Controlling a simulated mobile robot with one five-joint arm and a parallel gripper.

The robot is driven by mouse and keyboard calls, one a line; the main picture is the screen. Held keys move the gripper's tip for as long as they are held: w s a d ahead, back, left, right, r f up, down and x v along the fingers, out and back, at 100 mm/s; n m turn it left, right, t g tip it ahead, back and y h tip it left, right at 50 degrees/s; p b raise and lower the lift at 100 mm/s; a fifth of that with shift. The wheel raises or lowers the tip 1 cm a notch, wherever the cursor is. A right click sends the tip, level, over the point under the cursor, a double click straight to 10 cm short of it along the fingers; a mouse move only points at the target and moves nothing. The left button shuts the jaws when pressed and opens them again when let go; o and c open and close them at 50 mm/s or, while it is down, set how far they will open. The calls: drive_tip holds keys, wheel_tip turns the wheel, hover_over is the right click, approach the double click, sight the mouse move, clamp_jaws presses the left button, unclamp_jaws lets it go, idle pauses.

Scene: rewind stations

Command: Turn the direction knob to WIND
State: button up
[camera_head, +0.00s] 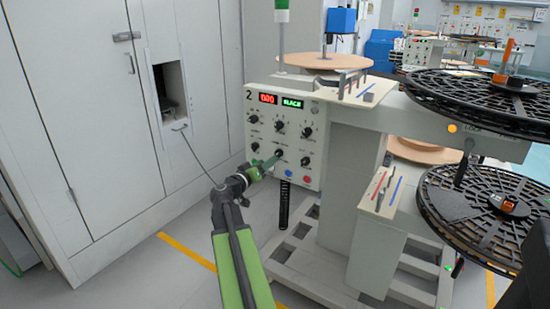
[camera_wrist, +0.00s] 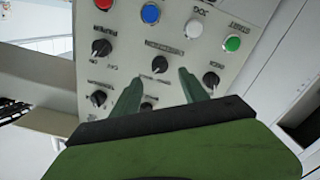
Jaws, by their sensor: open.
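A light control panel (camera_head: 262,130) on station 2 carries two rows of black knobs. The middle knob of the lower row (camera_head: 279,153) is right by my gripper (camera_head: 274,160), and its small label cannot be read surely. In the wrist view the panel appears upside down. There this knob (camera_wrist: 159,64) shows between and just beyond the two green fingertips of my gripper (camera_wrist: 160,75). The fingers are apart, with nothing held. I cannot tell whether they touch the knob. Which setting its pointer marks is too small to read.
Neighbouring knobs sit close on both sides (camera_wrist: 101,47) (camera_wrist: 211,79). A blue button (camera_wrist: 150,13) and a green button (camera_wrist: 232,43) are nearby. A black hose (camera_head: 285,205) hangs below the panel. Black reels (camera_head: 480,100) stand at right, grey cabinets (camera_head: 90,120) at left.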

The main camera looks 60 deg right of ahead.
sight(278, 154)
drive_tip(key=d, duration=0.6)
drive_tip(key=shift+d, duration=0.4)
clamp_jaws()
